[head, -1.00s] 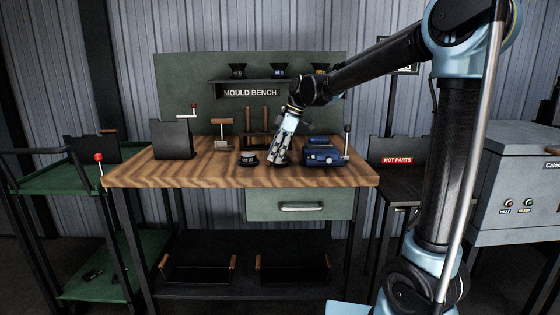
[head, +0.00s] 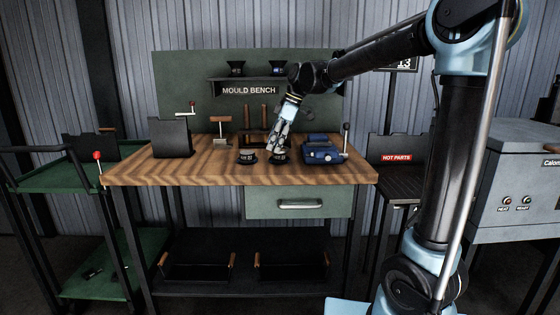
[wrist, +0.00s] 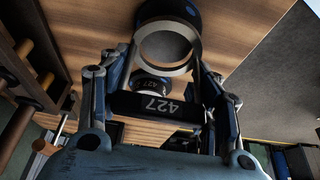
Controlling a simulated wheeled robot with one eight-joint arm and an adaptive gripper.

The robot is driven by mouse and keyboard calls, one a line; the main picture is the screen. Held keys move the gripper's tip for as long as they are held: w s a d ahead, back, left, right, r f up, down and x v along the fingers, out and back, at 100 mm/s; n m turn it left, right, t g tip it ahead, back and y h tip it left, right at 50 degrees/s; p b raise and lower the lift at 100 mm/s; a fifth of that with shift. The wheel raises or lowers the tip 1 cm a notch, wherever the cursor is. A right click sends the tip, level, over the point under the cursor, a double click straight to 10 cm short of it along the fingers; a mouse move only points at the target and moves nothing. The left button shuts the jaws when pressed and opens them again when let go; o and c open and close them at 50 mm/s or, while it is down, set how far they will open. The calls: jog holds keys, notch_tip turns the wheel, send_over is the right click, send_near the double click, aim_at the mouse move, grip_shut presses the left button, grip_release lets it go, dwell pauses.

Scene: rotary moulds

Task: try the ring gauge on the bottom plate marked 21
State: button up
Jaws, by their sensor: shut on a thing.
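My gripper (head: 275,151) is low over the middle of the bench, its fingers shut on a ring with a bright metal rim (wrist: 140,50), which I take for the ring gauge. A dark round piece (head: 280,158) shows on the bench at the fingertips; another (head: 247,157) stands to its left. In the wrist view, a dark band marked 427 (wrist: 155,106) crosses between the fingers; I cannot tell what it belongs to. I can read no 21 on any piece.
The blue vice (head: 322,151) is close on the right. A dark upright plate (head: 171,138) and a wooden-handled tool (head: 220,133) stand to the left. Dark cups sit on the back shelf (head: 220,81). The front left of the bench (head: 200,172) is clear.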

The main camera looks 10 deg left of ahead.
jog(key=shift+r, duration=2.15)
